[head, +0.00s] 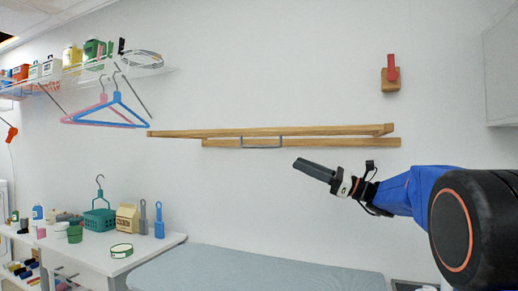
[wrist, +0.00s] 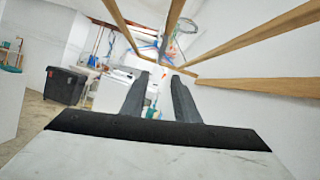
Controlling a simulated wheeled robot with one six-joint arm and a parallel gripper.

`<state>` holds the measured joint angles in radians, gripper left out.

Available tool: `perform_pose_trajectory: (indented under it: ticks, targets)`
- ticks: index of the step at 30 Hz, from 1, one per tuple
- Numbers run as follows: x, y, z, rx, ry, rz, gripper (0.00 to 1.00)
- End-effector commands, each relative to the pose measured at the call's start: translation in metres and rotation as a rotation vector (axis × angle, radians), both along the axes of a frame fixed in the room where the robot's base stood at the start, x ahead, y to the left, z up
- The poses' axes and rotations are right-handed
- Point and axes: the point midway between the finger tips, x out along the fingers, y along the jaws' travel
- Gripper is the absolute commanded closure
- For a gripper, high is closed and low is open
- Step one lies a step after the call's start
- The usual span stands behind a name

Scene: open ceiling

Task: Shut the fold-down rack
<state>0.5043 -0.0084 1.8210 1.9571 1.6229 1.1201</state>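The fold-down rack (head: 270,132) is a light wooden frame on the white wall in the head view. It stands out from the wall, seen nearly edge-on, with a grey bar handle (head: 262,147) near its middle. In the wrist view its wooden bars (wrist: 262,88) run overhead and to the right. My gripper (head: 303,164) is just below the rack, right of the handle, and does not appear to touch it. In the wrist view my gripper (wrist: 160,84) shows two dark fingers apart with nothing between them.
Pink and blue hangers (head: 104,113) hang from a wall shelf (head: 85,75) at the left. A white counter (head: 100,257) with a green basket stands lower left. A long grey-blue surface (head: 255,270) lies below the rack. A red peg (head: 391,67) is on the wall at upper right.

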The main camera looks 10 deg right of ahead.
Motion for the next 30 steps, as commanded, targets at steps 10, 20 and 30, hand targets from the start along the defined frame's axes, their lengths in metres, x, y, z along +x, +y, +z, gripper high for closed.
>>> perform_pose_trajectory:
  ticks: [10,20,30]
  targets:
    - [0.027,0.049,0.021,-0.003,0.000,0.004,0.72]
    - [0.055,0.095,0.043,-0.002,0.000,0.003,0.72]
    - [0.074,0.126,0.058,-0.003,0.000,0.002,0.72]
